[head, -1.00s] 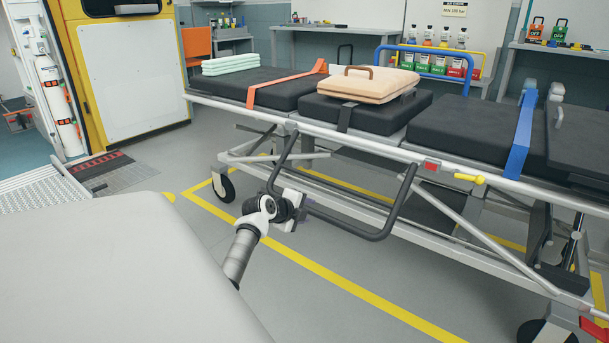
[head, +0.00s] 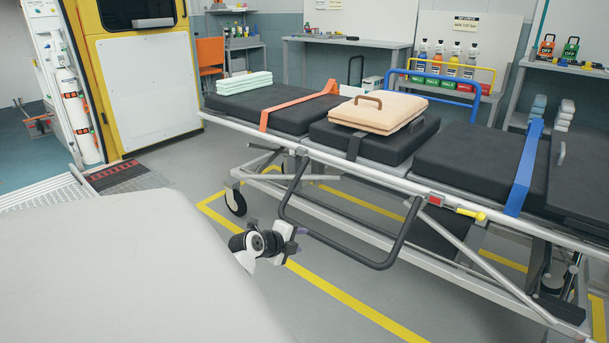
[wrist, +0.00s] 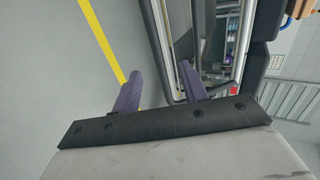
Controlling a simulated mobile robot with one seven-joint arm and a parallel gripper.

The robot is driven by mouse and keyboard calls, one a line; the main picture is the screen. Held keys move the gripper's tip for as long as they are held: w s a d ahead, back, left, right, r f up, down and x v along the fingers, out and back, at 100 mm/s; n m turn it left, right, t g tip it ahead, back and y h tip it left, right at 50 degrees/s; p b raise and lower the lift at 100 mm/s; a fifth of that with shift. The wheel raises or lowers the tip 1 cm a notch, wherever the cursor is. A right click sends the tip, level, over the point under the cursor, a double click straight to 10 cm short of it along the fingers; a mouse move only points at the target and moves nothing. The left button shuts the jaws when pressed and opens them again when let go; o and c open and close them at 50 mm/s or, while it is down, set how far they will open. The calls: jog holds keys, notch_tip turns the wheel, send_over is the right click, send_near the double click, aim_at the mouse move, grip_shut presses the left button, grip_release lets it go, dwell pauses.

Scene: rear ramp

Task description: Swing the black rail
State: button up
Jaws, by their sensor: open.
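The black rail (head: 403,234) is a U-shaped bar hanging on the near side of the stretcher (head: 335,163), its lower bar low and slanting outward. My gripper (head: 304,231) is at the rail's lower left corner in the head view, its jaws small there. In the wrist view the two purple fingers of my gripper (wrist: 159,72) are spread apart, and a dark bar that looks like the rail (wrist: 156,45) runs up from between them. I cannot tell whether either finger touches it. The gripper holds nothing.
A yellow floor line (head: 350,305) runs below the rail. The floor in front is clear. A pale rounded surface (head: 130,270) fills the lower left.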

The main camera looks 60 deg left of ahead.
jog(key=p+v, duration=0.3)
jog(key=v, duration=0.1)
jog(key=shift+s+r+p, duration=0.1)
jog(key=shift+s+p, duration=0.15)
jog(key=shift+p, duration=0.05)
